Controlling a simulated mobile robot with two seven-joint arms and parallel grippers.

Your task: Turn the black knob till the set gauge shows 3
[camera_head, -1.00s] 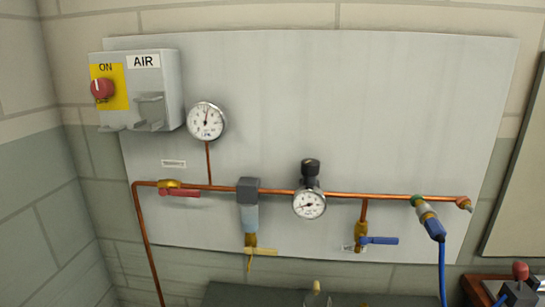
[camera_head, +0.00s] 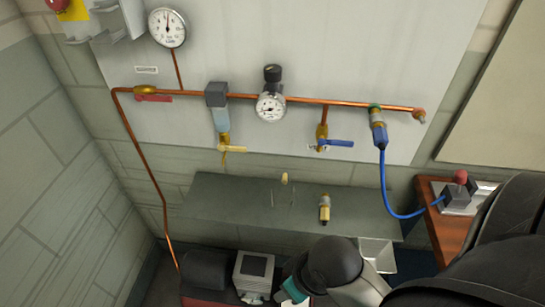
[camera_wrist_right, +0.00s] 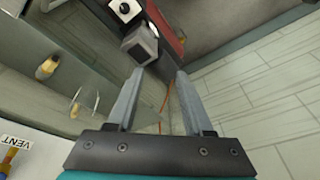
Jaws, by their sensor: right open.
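The black knob (camera_head: 272,72) sits on top of the regulator on the copper pipe, in the middle of the wall panel. The round white set gauge (camera_head: 270,107) is just below it; its needle is too small to read surely. My right arm comes in from the lower right in the head view, well below and apart from the knob. In the right wrist view my right gripper (camera_wrist_right: 160,85) is open, with nothing between its fingers. The knob is not in the wrist view. My left gripper is not in view.
A grey shelf (camera_head: 240,207) under the pipe carries a brass fitting (camera_head: 325,208) and a small tan-topped item (camera_head: 284,179). A blue hose (camera_head: 386,185) hangs at right. The panel above the knob is clear.

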